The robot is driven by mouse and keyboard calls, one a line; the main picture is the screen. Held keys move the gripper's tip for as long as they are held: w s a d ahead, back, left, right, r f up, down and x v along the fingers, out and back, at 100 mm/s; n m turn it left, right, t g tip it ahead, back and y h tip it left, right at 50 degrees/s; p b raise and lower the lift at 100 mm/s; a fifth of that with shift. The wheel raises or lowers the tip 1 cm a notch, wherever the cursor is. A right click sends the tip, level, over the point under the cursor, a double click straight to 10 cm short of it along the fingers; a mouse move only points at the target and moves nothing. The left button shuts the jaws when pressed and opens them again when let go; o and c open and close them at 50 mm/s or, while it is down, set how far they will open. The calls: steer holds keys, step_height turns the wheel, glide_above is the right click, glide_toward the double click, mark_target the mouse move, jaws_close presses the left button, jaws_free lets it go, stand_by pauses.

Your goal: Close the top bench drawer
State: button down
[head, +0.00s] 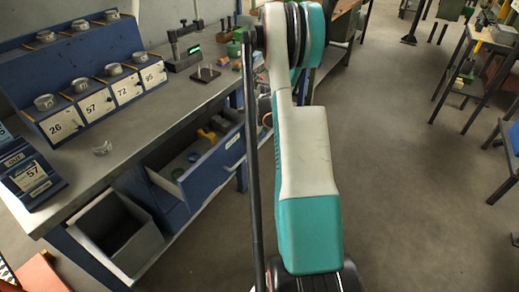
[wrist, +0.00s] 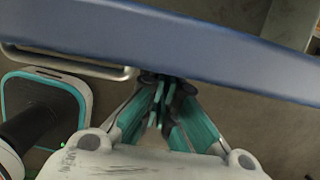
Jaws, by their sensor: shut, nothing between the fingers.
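The top bench drawer stands pulled out of the blue bench in the head view, its blue side wall (head: 212,167) and open inside showing. Its front is partly hidden by my arm. In the wrist view a broad blue panel (wrist: 200,48), which looks like the drawer front, crosses the top of the picture. A pale metal bar handle (wrist: 85,69) shows below its left part. My gripper (wrist: 162,92) is shut and empty, its fingertips close under the panel's edge. I cannot tell whether they touch it. In the head view the gripper is not clearly visible behind my arm.
The drawer holds a yellow item (head: 207,135) and small rings. A grey open bin (head: 113,235) hangs at the bench's near end. The bench top (head: 140,140) carries a blue rack (head: 75,75) with numbered cards and a dark stand (head: 185,45). Open floor (head: 390,150) lies to the right.

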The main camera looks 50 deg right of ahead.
steer(key=w, duration=0.8)
steer(key=w+a, duration=0.1)
steer(key=w, duration=0.4)
steer(key=shift+s, duration=0.1)
